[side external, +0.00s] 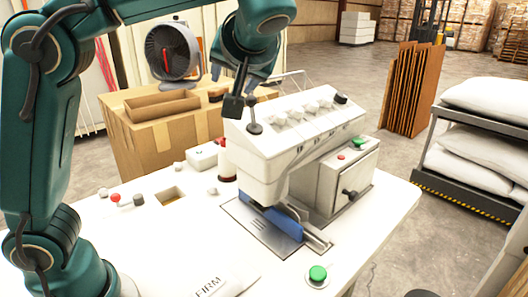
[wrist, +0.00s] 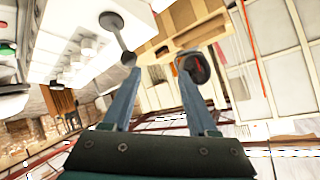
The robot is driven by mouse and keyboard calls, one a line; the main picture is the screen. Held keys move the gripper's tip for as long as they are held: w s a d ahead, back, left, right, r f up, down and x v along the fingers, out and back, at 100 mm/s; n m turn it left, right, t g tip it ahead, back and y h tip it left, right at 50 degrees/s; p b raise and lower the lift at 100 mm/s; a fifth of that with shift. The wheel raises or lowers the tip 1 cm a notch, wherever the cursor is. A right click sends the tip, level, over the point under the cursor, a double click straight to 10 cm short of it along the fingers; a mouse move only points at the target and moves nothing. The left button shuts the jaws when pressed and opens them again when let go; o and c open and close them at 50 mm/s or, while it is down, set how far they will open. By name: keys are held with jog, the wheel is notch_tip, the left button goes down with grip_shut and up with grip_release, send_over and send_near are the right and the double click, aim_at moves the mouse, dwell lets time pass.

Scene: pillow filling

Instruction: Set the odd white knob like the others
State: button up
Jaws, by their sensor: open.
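Several white knobs (side external: 296,113) sit in a row on the sloped top of the white machine (side external: 262,157); they also show, tilted and small, at the left of the wrist view (wrist: 76,60). Which one is set differently is too small to tell. My gripper (side external: 242,102) is above the machine's left end, left of the white knobs and apart from them. In the wrist view its fingers (wrist: 156,60) are spread with nothing held between them.
A black knob (side external: 341,99) ends the row at the right. The white table (side external: 120,240) carries a green button (side external: 318,273) and a red-topped lever (side external: 116,198). A cardboard box (side external: 150,140) and a fan (side external: 172,50) stand behind. The table's front left is mostly clear.

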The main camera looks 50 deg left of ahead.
jog(key=s+d+m+h, duration=0.3)
jog(key=s+h, duration=0.2)
jog(key=s, duration=0.3)
jog(key=s+d+r+m+h, duration=0.1)
jog(key=s+d+m+h, duration=0.2)
jog(key=s, duration=0.4)
jog(key=shift+s+d+r+m+h, duration=0.35)
jog(key=shift+m+h, duration=0.45)
jog(key=shift+h, duration=0.5)
jog(key=shift+a, duration=0.1)
